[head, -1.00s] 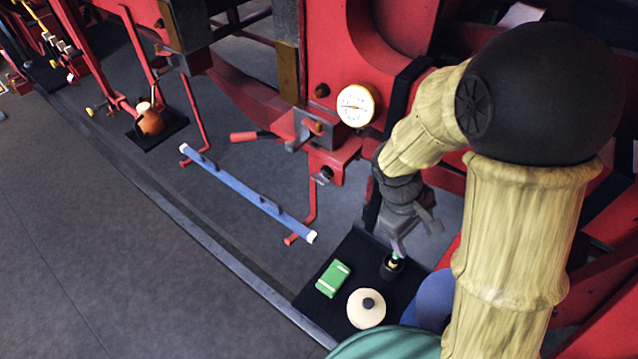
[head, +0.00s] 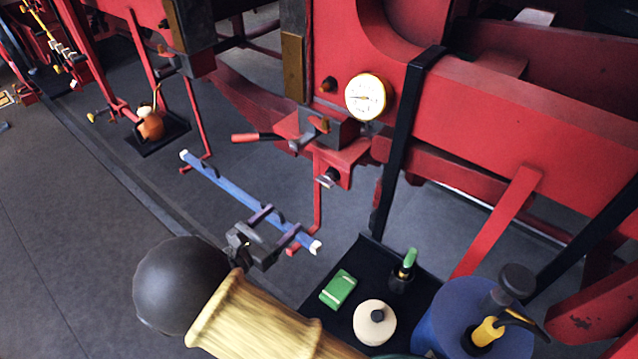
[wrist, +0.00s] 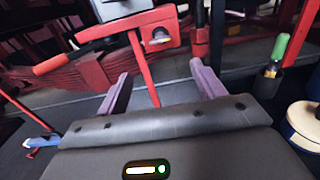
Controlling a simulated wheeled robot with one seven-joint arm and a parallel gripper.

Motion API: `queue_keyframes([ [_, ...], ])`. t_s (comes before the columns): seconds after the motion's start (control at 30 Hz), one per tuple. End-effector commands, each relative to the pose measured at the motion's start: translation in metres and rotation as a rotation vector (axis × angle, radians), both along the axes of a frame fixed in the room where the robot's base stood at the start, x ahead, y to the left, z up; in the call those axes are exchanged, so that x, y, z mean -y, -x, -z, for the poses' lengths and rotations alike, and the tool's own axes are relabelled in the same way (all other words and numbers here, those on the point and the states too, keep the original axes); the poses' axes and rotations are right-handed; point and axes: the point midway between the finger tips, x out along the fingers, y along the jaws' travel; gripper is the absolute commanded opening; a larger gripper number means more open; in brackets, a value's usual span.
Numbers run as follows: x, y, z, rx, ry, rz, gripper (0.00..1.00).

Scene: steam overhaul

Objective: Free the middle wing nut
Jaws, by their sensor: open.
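I cannot surely single out the middle wing nut. A small grey winged fitting (head: 328,178) sits under the red block below the gauge, and several small pale fittings (head: 62,43) sit at the far upper left; none is clear enough to name. My gripper (head: 277,223) is open and empty, its two purple fingers apart. In the head view it overlaps the right part of a blue bar (head: 225,182); I cannot tell the height gap. In the wrist view my gripper (wrist: 160,75) faces a red upright rod (wrist: 143,70) beneath the red block.
A black mat (head: 345,318) at lower right bears a green box (head: 338,289), a cream round lid (head: 374,322) and a green-handled tool in a dark cup (head: 403,270). A blue canister (head: 455,325) stands beside it. A red lever (head: 252,137) juts left.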

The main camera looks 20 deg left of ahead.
Motion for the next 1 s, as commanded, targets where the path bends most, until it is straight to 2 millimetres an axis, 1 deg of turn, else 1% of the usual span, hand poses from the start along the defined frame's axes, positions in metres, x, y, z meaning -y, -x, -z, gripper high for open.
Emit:
queue_keyframes([
  [0.07,-0.004,0.002,0.000,0.010,0.009,-0.013,0.68],
  [0.3,-0.001,0.000,-0.001,0.008,0.007,-0.007,0.68],
  [0.47,0.003,-0.007,-0.002,0.008,0.007,-0.003,0.68],
  [0.57,0.007,-0.016,-0.003,0.009,0.007,-0.001,0.68],
  [0.67,0.013,-0.031,-0.004,0.006,0.008,-0.001,0.68],
  [1.0,0.036,-0.086,-0.004,0.006,0.006,-0.001,0.68],
])
